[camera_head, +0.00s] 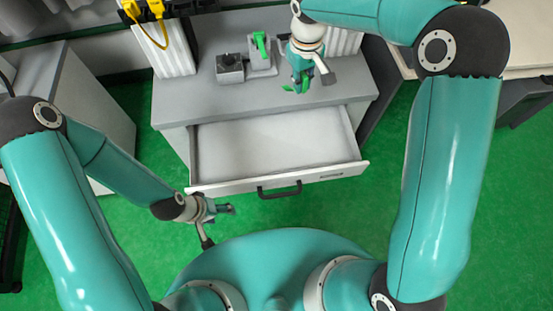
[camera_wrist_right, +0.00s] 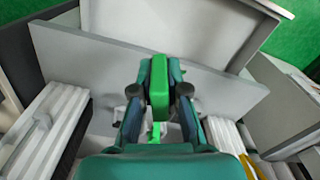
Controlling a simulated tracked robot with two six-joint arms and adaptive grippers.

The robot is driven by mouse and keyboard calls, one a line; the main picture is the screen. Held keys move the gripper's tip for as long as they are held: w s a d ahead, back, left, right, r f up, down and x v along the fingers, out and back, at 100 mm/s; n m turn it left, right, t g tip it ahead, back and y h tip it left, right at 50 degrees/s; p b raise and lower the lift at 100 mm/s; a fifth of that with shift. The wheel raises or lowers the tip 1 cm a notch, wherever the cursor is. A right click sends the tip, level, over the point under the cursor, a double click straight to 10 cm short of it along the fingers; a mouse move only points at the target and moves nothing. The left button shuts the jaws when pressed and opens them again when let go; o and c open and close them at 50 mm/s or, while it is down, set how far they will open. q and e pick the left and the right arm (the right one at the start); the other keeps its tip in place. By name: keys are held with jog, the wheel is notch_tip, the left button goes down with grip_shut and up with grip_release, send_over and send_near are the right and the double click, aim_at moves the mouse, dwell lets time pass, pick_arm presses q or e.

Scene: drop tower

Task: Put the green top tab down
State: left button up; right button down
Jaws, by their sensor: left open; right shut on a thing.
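My right gripper (camera_head: 302,82) is above the right part of the grey cabinet top and is shut on a green tab (camera_wrist_right: 159,88). In the right wrist view the tab stands between the two fingers; in the head view only small green bits show beside the fingertips. I cannot tell whether the tab touches the surface. A second green piece (camera_head: 260,44) stands on a light grey fixture (camera_head: 262,66) left of the right gripper. My left gripper (camera_head: 221,226) is open and empty, low in front of the drawer's left corner.
A grey box with a dark opening (camera_head: 230,68) stands beside the fixture. The drawer (camera_head: 270,143) below is pulled out and looks empty. White ribbed blocks (camera_head: 174,48) and yellow connectors (camera_head: 146,9) are at the back. The cabinet top (camera_head: 200,98) is clear at the front left.

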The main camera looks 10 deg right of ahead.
jog(key=a+f+n+b, duration=0.7)
jog(key=a+f+b, duration=0.2)
jog(key=f+b, duration=0.4)
jog(key=n+b, duration=0.7)
jog(key=b, duration=0.5)
send_over(254, 165)
notch_tip(254, 165, down, 6)
notch_tip(254, 165, down, 20)
jog(key=b, duration=0.5)
jog(key=shift+w+r, duration=0.15)
jog(key=shift+s+f+b, duration=0.25)
jog(key=shift+f+b, duration=0.15)
jog(key=shift+f, duration=0.3)
jog(key=c, duration=1.2)
grip_release()
jog(key=shift+w+f, duration=0.1)
